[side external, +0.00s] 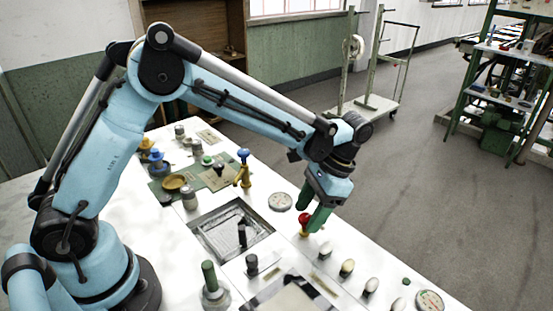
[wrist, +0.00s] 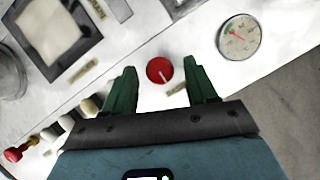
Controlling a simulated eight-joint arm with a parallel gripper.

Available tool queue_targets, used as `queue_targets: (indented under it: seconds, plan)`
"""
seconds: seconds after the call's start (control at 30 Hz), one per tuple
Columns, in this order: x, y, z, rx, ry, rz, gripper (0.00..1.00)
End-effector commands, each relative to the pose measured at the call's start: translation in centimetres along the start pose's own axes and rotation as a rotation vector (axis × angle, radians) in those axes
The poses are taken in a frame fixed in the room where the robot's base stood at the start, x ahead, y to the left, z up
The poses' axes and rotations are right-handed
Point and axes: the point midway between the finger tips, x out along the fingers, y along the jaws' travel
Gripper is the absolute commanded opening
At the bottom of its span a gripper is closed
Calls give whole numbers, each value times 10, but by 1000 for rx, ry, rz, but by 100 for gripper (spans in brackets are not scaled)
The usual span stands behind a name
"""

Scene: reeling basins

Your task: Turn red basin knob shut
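The red knob (wrist: 159,70) shows in the wrist view as a round red disc with a white pointer line, on the white bench top. It sits between the two green fingers of my gripper (wrist: 160,67), with a gap visible on each side. In the side view the red knob (side external: 304,218) is partly covered by the green fingers of my gripper (side external: 312,207), which reach down around it. The fingers are apart and hold nothing. I cannot tell how far the fingertips are above the bench.
A dial gauge (wrist: 239,38) is right of the knob in the wrist view. A row of pale rounded pieces (side external: 347,268) runs along the bench edge. A dark basin (side external: 213,211) and a blue-topped yellow valve (side external: 243,170) stand nearby. Another red-topped item (wrist: 12,155) is at lower left.

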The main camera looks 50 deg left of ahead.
Motion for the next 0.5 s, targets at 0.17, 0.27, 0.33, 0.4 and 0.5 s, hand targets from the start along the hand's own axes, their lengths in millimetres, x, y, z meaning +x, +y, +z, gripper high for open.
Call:
queue_targets:
  seconds: [0.17,0.27,0.33,0.4,0.5]
  plan:
    - [0,0,0,0,-1,1,59]
    - [0,0,0,0,-1,1,59]
    - [-2,0,0,0,-1,1,59]
    - [-7,0,0,0,-1,1,59]
    - [-18,0,0,0,-1,1,59]
